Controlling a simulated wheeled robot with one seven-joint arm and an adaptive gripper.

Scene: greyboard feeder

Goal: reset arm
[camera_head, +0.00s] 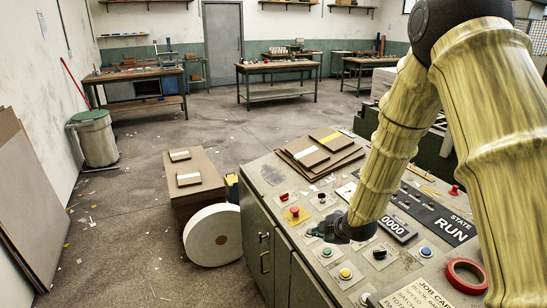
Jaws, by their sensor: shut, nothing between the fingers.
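My arm, with yellowish segments, comes in from the upper right and bends down to the console (262,205). My gripper (325,231) is dark and small at its end, low over the console's top among the buttons. It is shut, and I see nothing held in it. Whether its tips touch the panel I cannot tell. A green button (327,252) lies just in front of it, and a red button (294,211) on a yellow plate lies to its left, beyond it.
The console also bears brown boards (318,152), a red tape roll (467,275) and a counter display (397,228). A large white roll (213,236) and a brown stack (184,205) stand left of it. A bin (95,140) stands by the wall. Open floor lies beyond.

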